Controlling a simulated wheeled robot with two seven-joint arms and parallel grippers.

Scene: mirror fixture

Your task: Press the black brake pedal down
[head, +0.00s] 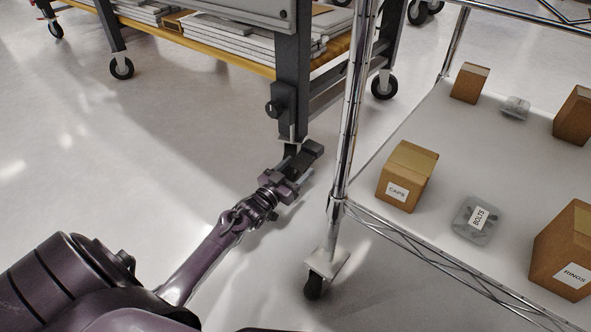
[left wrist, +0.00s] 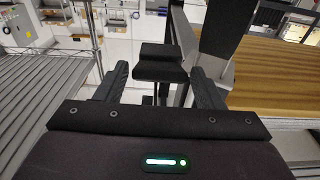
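The black brake pedal (head: 313,148) is low at the foot of the workbench's near dark leg, just beyond my left gripper. In the left wrist view the pedal (left wrist: 160,70) shows as a black block centred in the gap between the fingers. My left gripper (head: 293,171) reaches in low from the left. In the left wrist view its two fingers (left wrist: 161,85) stand apart, one to each side of the pedal, with nothing held. I cannot tell whether the gripper touches the pedal. My right gripper is not in view.
The dark workbench leg (head: 291,90) rises close to the gripper. A chrome wire rack post (head: 350,110) stands close on the right, with a caster (head: 314,285) below. The rack shelf (head: 440,180) holds cardboard boxes and small packs. The floor (head: 150,150) to the left is clear.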

